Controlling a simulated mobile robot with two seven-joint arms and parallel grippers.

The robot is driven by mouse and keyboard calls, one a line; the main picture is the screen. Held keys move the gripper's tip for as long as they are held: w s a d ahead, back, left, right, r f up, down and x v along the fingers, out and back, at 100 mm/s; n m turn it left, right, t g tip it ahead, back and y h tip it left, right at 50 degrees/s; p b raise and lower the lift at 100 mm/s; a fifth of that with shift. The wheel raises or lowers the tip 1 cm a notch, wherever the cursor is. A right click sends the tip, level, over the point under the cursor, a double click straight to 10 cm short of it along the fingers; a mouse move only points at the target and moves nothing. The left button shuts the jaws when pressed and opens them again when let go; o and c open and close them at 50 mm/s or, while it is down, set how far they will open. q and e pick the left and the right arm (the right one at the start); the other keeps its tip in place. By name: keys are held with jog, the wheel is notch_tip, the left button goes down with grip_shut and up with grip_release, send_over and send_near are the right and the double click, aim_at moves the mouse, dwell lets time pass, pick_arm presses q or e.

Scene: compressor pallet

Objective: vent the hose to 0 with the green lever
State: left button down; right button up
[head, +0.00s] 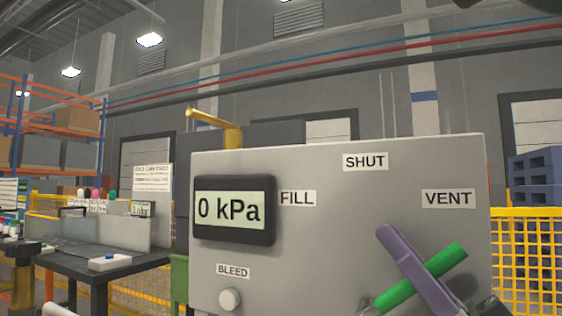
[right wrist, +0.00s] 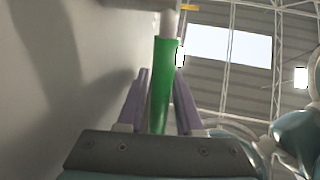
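The green lever (head: 421,278) sits low on the right of the grey panel (head: 330,235), tilted with its free end up and right, below the VENT label (head: 448,198). The display (head: 233,210) reads 0 kPa. My right gripper (right wrist: 160,80) has its purple fingers on either side of the lever, which also shows in the right wrist view (right wrist: 165,85). In the head view one finger crosses in front of the lever. My left gripper is not in view.
The panel also carries a FILL label (head: 298,198), a SHUT label (head: 365,162) and a white BLEED knob (head: 230,299). A yellow pipe (head: 218,127) stands behind its top. A dark workbench (head: 110,266) is at left. Yellow mesh fencing (head: 530,255) is at right.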

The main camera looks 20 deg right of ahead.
aim_at(403, 280)
notch_tip(403, 280, up, 20)
jog(key=p, duration=0.5)
jog(key=shift+c, duration=0.3)
